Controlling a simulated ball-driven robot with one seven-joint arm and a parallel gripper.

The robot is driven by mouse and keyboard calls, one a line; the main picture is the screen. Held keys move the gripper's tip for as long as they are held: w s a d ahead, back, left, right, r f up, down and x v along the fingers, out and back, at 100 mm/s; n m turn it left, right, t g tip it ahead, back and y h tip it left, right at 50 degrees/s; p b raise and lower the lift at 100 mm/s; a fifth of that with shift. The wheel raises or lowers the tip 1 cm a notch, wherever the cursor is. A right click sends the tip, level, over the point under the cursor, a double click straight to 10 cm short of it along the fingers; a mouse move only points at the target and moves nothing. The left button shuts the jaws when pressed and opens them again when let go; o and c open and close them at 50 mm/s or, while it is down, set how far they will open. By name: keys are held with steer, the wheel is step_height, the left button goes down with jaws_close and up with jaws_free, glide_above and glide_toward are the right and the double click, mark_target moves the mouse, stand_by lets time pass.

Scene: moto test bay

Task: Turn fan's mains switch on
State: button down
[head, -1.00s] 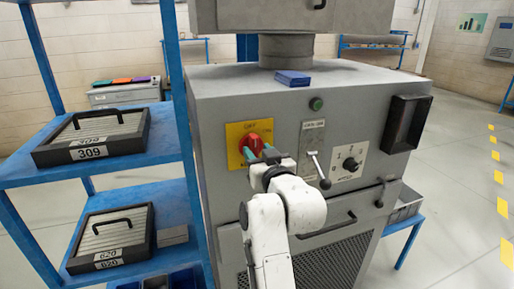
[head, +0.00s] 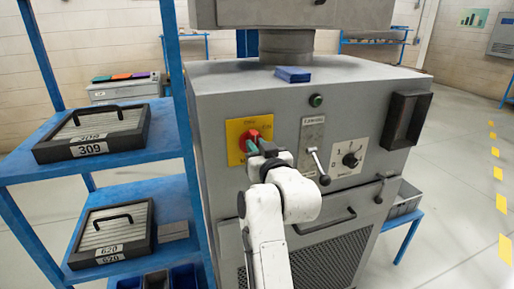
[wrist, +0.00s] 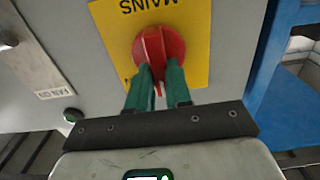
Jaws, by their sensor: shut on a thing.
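The mains switch is a red rotary knob (wrist: 158,48) on a yellow plate (wrist: 195,22) marked MAINS, at the left of the grey cabinet's front. In the head view the red knob (head: 266,132) shows partly behind my gripper, and the yellow plate (head: 236,131) surrounds it. My gripper (wrist: 158,70) has green fingers, shut on the knob's raised grip, one finger on each side. In the head view my gripper (head: 254,145) reaches the knob from the front. The arm hides the lower part of the plate there.
Right of the knob are a lever (head: 318,163) on a labelled plate, a dial (head: 350,160) and a green button (head: 316,100). A blue block (head: 293,75) lies on the cabinet (head: 225,85).

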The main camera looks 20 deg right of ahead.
steer(key=shift+m, duration=0.3)
steer(key=m, duration=0.1)
steer(key=m+b, duration=0.1)
steer(key=m, duration=0.1)
steer(key=shift+d+m+b, duration=0.2)
steer(key=shift+m+b, duration=0.1)
steer(key=m+b, duration=0.1)
steer(key=m, duration=0.3)
steer(key=m+b, duration=0.1)
steer(key=m, duration=0.4)
steer(key=f+m+b, duration=0.1)
steer(key=m, duration=0.3)
steer(key=shift+d+m, duration=0.3)
stand_by(0.3)
steer(key=c, duration=1)
jaws_free()
steer(key=shift+c, duration=0.2)
